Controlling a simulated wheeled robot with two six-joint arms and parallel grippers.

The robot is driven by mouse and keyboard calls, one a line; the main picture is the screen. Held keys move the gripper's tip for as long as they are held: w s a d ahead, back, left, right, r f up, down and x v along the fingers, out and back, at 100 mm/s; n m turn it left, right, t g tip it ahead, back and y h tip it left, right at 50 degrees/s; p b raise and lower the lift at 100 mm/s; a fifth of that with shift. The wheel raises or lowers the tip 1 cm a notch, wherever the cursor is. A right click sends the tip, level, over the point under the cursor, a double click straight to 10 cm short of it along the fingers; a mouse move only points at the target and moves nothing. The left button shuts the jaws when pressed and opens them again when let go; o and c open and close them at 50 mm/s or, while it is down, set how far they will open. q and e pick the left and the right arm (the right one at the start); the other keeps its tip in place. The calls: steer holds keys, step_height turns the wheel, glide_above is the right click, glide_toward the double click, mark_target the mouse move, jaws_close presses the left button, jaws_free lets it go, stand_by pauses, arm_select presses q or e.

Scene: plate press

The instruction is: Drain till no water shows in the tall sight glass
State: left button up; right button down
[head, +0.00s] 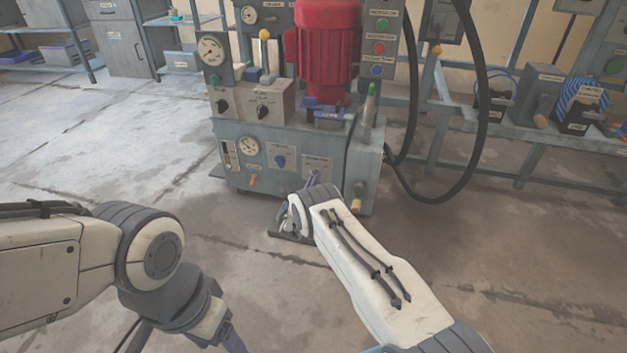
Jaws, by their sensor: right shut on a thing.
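The hydraulic unit (318,140) stands ahead, a grey tank under a red motor. A narrow slot-like glass (228,155) is at the left of its lower front, and a slanted tube-like part with a green top (369,105) stands at its right. I cannot tell which is the tall sight glass, or read any water level.
A dark flat tray-like thing (275,235) lies on the floor by my right wrist. Black hoses (478,120) loop at right. The left floor is clear.

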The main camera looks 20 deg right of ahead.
steer(key=m, duration=0.4)
steer(key=m+p, duration=0.1)
steer(key=m, duration=0.3)
steer(key=shift+m, duration=0.3)
steer(key=m, duration=0.4)
steer(key=shift+p, duration=0.3)
steer(key=shift+m, duration=2.1)
steer(key=shift+f+p, duration=0.1)
steer(key=shift+p, duration=0.2)
steer(key=c, duration=0.9)
jaws_free()
steer(key=shift+o, duration=0.2)
steer(key=shift+a, duration=0.1)
